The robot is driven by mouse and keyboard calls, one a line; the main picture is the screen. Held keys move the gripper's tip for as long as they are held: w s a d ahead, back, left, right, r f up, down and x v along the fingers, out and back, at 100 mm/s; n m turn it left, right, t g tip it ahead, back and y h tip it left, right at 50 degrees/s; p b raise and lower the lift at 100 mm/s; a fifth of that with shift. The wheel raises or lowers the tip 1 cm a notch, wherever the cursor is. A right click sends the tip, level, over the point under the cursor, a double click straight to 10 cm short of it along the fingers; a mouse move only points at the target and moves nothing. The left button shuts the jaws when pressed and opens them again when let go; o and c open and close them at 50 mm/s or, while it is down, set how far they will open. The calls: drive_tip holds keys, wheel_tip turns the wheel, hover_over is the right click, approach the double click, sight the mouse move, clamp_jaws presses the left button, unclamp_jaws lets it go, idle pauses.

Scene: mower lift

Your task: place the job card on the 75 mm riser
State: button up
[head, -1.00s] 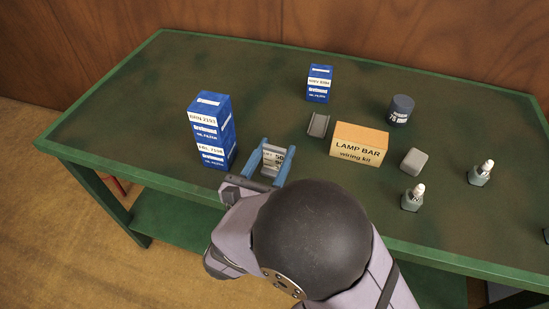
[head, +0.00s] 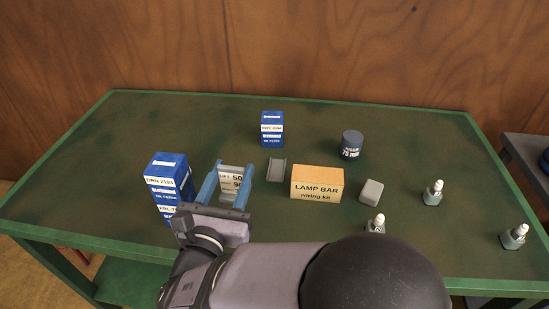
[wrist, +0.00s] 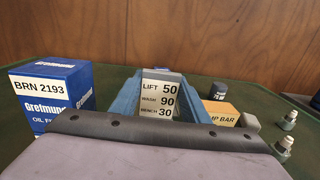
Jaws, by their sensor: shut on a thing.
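The job card (head: 232,180) is a white panel with black lines, LIFT 50, WASH 90 and BENCH 30, and a grey edge. My gripper (head: 229,180) has its two blue fingers shut on the card's sides; the card also shows upright between them in the wrist view (wrist: 160,97). Whether the card's bottom touches the table is hidden. The 75 mm riser (head: 351,146) is a dark blue-grey cylinder with a white label, standing at the back right of my gripper. Its top looks bare. It partly shows in the wrist view (wrist: 218,91).
Stacked blue oil filter boxes (head: 168,184) stand close left of my gripper. A small grey channel piece (head: 277,170), a LAMP BAR box (head: 317,184) and a grey block (head: 371,191) lie to the right. Another blue box (head: 272,129) stands behind.

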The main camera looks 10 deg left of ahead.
drive_tip(key=w+d+m+h+p, duration=0.1)
drive_tip(key=w+d+h, duration=0.1)
drive_tip(key=d, duration=0.3)
drive_tip(key=w+d+m+g+h+p, duration=0.1)
drive_tip(key=w+d+m+h, duration=0.1)
drive_tip(key=w+d, duration=0.3)
drive_tip(key=w+d+m+g+h+p, duration=0.1)
drive_tip(key=w+d+m+h, duration=0.1)
drive_tip(key=d, duration=0.5)
drive_tip(key=shift+w+d+f+h, duration=0.1)
drive_tip(key=shift+w+f+h, duration=0.15)
drive_tip(key=shift+w+h, duration=0.7)
drive_tip(key=w+d+r+m+g+h+p, duration=0.3)
drive_tip(key=w+d+m+g+h, duration=0.2)
drive_tip(key=w+d, duration=0.8)
drive_tip(key=w+a+r+n+t+y, duration=0.1)
drive_tip(key=w+a+r+n+t, duration=0.1)
drive_tip(key=w+r, duration=0.25)
hover_over(353, 136)
drive_tip(key=shift+f+p, duration=0.3)
drive_tip(key=shift+f, duration=4.25)
drive_tip(key=shift+f, duration=0.15)
drive_tip(key=shift+f, duration=0.15)
drive_tip(key=o, duration=1.1)
drive_tip(key=shift+c, duration=0.2)
